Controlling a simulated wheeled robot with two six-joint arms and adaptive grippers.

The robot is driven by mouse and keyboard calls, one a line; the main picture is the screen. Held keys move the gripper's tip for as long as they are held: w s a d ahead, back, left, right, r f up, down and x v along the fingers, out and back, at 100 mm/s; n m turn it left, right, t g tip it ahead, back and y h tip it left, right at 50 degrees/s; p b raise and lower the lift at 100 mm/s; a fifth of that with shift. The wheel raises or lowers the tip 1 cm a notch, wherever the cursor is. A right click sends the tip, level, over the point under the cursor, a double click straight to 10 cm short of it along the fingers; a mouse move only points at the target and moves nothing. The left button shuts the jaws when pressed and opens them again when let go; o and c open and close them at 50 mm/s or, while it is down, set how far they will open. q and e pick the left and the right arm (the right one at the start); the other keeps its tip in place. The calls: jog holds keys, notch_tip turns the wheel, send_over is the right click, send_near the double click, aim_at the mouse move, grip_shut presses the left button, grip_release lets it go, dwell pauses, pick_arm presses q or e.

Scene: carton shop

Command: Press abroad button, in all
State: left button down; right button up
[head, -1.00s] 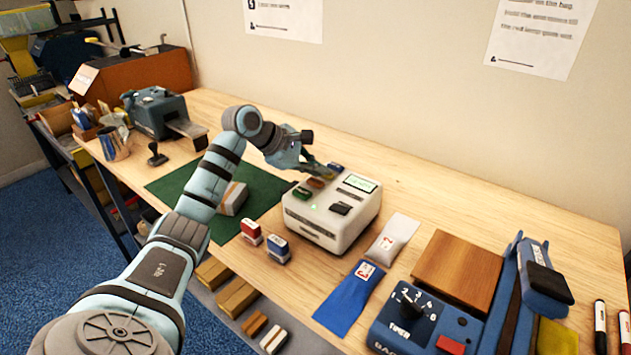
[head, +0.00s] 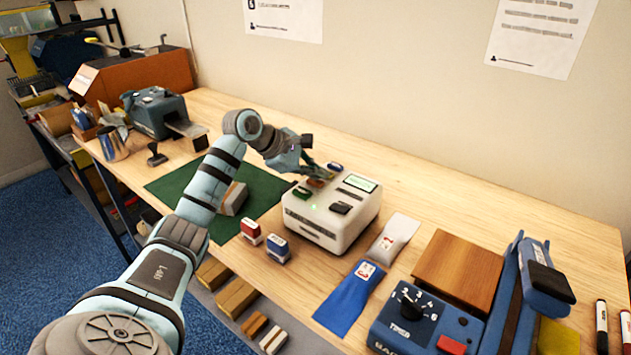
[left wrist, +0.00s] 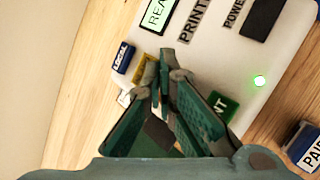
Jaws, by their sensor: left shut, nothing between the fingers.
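A white machine (head: 330,232) stands on the bench with a lit screen (head: 360,183) and a green light. Its top has a green button (head: 302,193), an orange-brown button (head: 316,183) and a blue button (head: 334,167) in a row. In the left wrist view the blue button (left wrist: 123,58) reads LOCAL and the green one (left wrist: 222,104) ends in NT. My left gripper (head: 322,174) is shut and empty, its tips (left wrist: 163,60) over the orange-brown button. The tips partly hide that button, and I cannot read its label or tell whether they touch it. My right gripper is not in view.
Two stamps, red (head: 251,231) and blue (head: 277,248), stand before the machine. A green mat (head: 170,184) lies left. A grey pouch (head: 395,237), a blue pouch (head: 347,296) and a blue timer device (head: 415,325) lie right. The bench behind the machine is clear.

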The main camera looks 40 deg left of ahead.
aim_at(317, 182)
pick_arm(q)
jog(key=shift+f, duration=0.45)
dwell(0.5)
jog(key=shift+r+p, duration=0.65)
jog(key=shift+r, duration=0.3)
jog(key=shift+r, duration=0.1)
notch_tip(317, 182, up, 5)
jog(key=p, duration=0.4)
jog(key=shift+p, duration=0.3)
